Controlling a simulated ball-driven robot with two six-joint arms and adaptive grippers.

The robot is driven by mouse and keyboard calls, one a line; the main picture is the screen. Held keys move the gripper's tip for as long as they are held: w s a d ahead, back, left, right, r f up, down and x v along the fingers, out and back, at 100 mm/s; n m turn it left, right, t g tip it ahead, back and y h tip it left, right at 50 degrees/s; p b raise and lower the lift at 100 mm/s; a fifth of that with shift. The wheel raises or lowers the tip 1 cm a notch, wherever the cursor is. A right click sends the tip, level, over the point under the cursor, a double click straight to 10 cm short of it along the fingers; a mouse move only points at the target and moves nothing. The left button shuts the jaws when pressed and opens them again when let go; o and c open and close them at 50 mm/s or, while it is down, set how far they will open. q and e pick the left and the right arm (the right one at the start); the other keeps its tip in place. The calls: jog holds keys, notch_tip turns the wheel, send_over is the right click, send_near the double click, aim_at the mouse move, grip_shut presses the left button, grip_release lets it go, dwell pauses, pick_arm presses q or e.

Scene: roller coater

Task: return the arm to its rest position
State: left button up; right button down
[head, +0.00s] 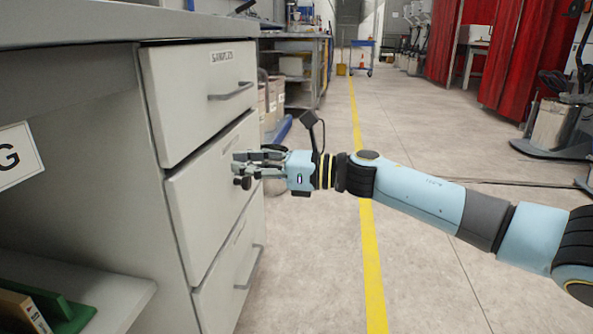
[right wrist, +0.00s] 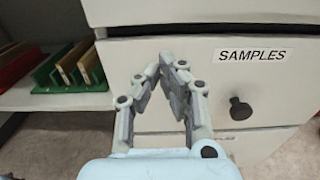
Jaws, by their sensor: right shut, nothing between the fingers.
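My right arm (head: 420,195) reaches in from the right in the head view, stretched out level toward a grey drawer cabinet. Its gripper (head: 240,165) is in front of the middle drawer (head: 205,205), shut and empty. In the right wrist view the gripper (right wrist: 168,60) has its fingertips together, with nothing between them, in front of a light drawer front (right wrist: 120,65). A SAMPLES label (right wrist: 252,55) and a dark round knob (right wrist: 240,108) are to the right of the fingers. I cannot tell whether the fingers touch the drawer. My left gripper is not in view.
The top drawer (head: 200,120) has a bar handle (head: 232,91); the drawers look closed. A green rack (right wrist: 70,75) with brown pieces is on a low shelf. Open floor with a yellow line (head: 368,240) lies right of the cabinet. Red curtains (head: 515,60) hang farther back.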

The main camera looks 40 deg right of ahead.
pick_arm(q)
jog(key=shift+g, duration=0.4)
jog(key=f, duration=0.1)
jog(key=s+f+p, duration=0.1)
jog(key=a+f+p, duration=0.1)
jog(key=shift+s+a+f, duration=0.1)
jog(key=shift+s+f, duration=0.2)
pick_arm(e)
jog(key=v, duration=0.7)
jog(key=shift+s+d, duration=0.2)
jog(key=shift+d, duration=0.05)
